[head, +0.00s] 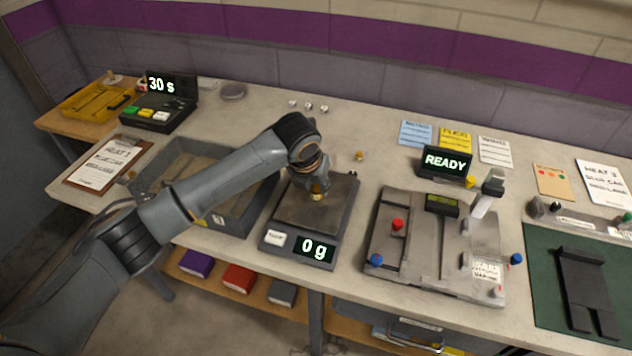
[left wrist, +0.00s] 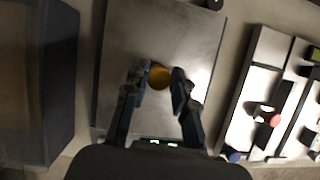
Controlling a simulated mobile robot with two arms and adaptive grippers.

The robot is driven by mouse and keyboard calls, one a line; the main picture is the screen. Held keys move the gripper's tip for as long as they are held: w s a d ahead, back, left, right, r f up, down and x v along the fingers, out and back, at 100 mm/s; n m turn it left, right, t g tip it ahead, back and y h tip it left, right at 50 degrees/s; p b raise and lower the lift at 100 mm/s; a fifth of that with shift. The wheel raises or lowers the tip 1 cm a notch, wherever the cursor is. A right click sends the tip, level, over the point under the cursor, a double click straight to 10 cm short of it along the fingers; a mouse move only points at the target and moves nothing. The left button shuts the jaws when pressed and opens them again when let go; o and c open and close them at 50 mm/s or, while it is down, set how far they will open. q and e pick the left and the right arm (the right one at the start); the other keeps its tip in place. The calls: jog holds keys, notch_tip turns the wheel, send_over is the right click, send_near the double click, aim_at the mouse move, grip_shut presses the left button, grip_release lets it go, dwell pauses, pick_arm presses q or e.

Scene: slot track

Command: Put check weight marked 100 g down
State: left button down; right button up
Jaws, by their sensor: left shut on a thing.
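My left gripper (head: 318,188) is over the plate of the scale (head: 308,215). It is shut on a brass check weight (left wrist: 160,77), which shows between the fingers (left wrist: 160,82) in the left wrist view. In the head view the weight (head: 318,197) is mostly hidden by the fingers. Its marking cannot be read. The scale display (head: 314,248) reads 0 g. Whether the weight touches the plate cannot be told. My right gripper is in neither view.
A grey open bin (head: 232,217) stands left of the scale. A track fixture (head: 421,250) with coloured knobs stands to its right. Another small brass piece (head: 360,155) and several small silver pieces (head: 308,107) sit behind. A READY display (head: 445,162) stands at the back.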

pick_arm(q)
jog(key=c, duration=1.1)
grip_release()
jog(key=shift+b+v, duration=0.6)
jog(key=shift+v, duration=5.45)
jog(key=shift+d+f, duration=0.1)
